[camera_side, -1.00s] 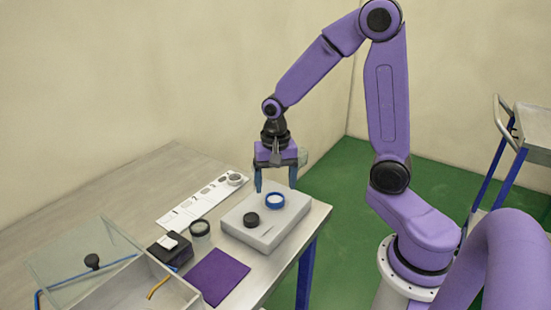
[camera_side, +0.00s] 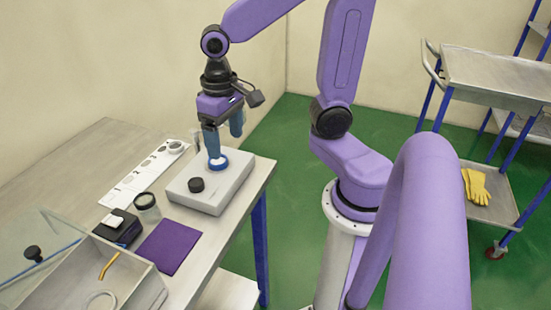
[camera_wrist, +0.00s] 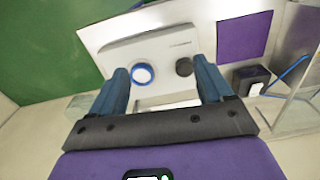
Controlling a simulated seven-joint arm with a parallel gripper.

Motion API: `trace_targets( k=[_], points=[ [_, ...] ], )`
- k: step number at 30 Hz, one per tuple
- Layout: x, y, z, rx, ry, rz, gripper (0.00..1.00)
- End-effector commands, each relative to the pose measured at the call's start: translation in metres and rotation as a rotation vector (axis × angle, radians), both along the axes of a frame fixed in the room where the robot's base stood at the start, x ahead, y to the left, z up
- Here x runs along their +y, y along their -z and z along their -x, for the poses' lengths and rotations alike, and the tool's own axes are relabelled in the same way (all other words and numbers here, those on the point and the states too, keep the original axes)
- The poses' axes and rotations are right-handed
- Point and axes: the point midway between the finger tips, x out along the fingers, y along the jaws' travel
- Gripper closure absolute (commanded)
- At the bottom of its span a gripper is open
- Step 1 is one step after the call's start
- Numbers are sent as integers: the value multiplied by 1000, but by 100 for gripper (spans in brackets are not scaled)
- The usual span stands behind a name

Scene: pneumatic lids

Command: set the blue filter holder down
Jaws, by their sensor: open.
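The blue filter holder (camera_side: 218,163), a blue ring with a pale centre, lies flat on top of a light grey box (camera_side: 190,197). In the wrist view the ring (camera_wrist: 142,74) shows whole, nearer the left finger than the right. My gripper (camera_side: 225,146) is open above the box. In the side view its nearer finger overlaps the ring's far edge; I cannot tell whether it touches. The wrist view shows the open fingers (camera_wrist: 160,66) with nothing held between them.
A black knob (camera_side: 196,185) stands on the box beside the ring. A purple cloth (camera_side: 168,248), a clear jar (camera_side: 147,205), a black device (camera_side: 118,228) and a numbered white strip (camera_side: 140,175) lie nearby. A clear-lidded bin (camera_side: 120,290) stands at the front left.

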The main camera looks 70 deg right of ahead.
Motion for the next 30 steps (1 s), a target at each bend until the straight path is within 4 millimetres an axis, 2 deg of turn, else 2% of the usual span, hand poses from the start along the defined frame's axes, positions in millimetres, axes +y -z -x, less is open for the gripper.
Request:
trace_targets(
  k=[1, 7, 12, 15, 21, 30],
  points=[
    [6, 1, 13, -2, -111, -1, 20],
    [21, 7, 62, -10, -536, -2, 20],
    [25, 12, 102, -17, -869, -4, 20],
    [25, 15, 119, -19, -1015, -4, 20],
    [24, 17, 135, -22, -1156, -6, 20],
    [24, 17, 135, -22, -1165, -6, 20]
  ],
)
